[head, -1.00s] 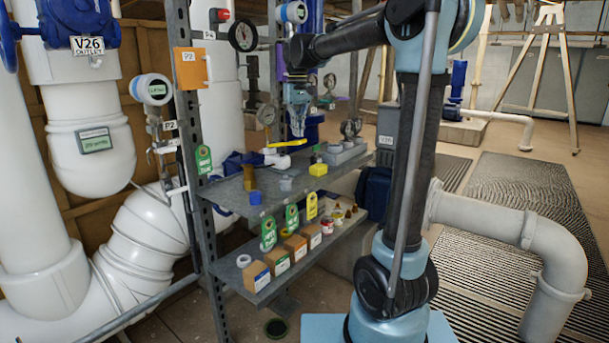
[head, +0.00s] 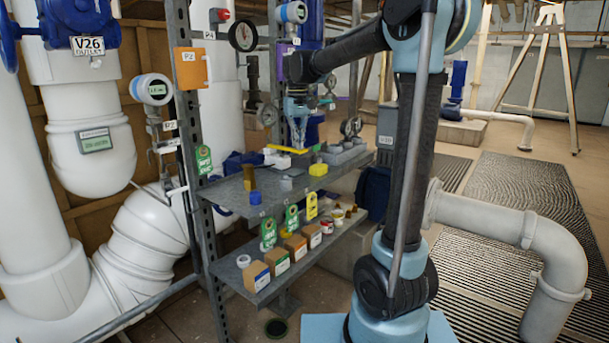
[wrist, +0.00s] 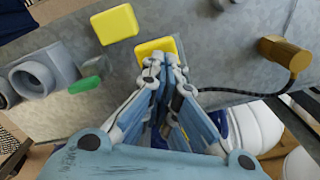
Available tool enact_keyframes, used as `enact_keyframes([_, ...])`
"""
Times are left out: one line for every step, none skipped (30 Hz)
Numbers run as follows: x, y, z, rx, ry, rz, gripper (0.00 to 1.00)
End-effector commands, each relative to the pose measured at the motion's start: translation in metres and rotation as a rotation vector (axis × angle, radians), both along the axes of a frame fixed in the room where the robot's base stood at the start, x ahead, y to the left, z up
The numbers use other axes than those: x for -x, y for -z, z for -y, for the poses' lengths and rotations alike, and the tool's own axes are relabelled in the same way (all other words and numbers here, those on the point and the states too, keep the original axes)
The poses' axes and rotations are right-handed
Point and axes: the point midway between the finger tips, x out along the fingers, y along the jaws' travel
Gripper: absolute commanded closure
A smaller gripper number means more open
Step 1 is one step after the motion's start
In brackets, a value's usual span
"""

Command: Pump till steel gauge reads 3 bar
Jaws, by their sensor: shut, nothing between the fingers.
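A yellow lever (head: 286,149) lies nearly level above the upper shelf in the head view, tilting slightly down to the right. My gripper (head: 299,147) is shut and empty, pointing down at the lever's right end. In the wrist view its fingertips (wrist: 165,60) are at a yellow pad (wrist: 157,47), which looks like the lever's end; they seem to touch it. A round gauge with a pale face (head: 268,115) stands behind the lever, and another gauge (head: 350,127) stands further right. I cannot tell which is the steel one, and their needles are too small to read.
A brass cylinder with a hose (wrist: 285,55) shows in the wrist view. Boxes and tags fill the lower shelf. A steel upright (head: 187,120) stands at left.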

Motion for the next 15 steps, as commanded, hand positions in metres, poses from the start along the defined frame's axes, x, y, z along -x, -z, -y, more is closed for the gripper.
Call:
enact_keyframes([0.000, -0.004, 0.000, 0.000, 0.000, 0.000, 1.00])
enact_keyframes([0.000, -0.007, 0.000, 0.000, 0.000, 0.000, 1.00])
enact_keyframes([0.000, -0.011, 0.000, 0.000, 0.000, 0.000, 1.00])
enact_keyframes([0.000, -0.014, 0.000, 0.000, 0.000, 0.000, 1.00])
enact_keyframes([0.000, -0.017, 0.000, 0.000, 0.000, 0.000, 1.00])
enact_keyframes([0.000, -0.021, 0.000, 0.000, 0.000, 0.000, 1.00])
enact_keyframes([0.001, -0.024, 0.000, 0.000, 0.000, 0.000, 1.00])
enact_keyframes([0.000, -0.026, 0.000, 0.000, 0.000, 0.000, 1.00])
enact_keyframes([0.000, -0.030, 0.000, 0.000, 0.000, 0.000, 1.00])
enact_keyframes([0.000, -0.033, 0.000, 0.000, 0.000, 0.000, 1.00])
enact_keyframes([0.000, -0.036, 0.000, 0.000, 0.000, 0.000, 1.00])
enact_keyframes([0.000, -0.039, 0.000, 0.000, 0.000, 0.000, 1.00])
enact_keyframes([0.000, -0.041, 0.000, 0.000, 0.000, 0.000, 1.00])
enact_keyframes([0.000, -0.043, 0.000, 0.000, 0.000, 0.000, 1.00])
enact_keyframes([0.000, -0.045, 0.000, 0.000, 0.000, 0.000, 1.00])
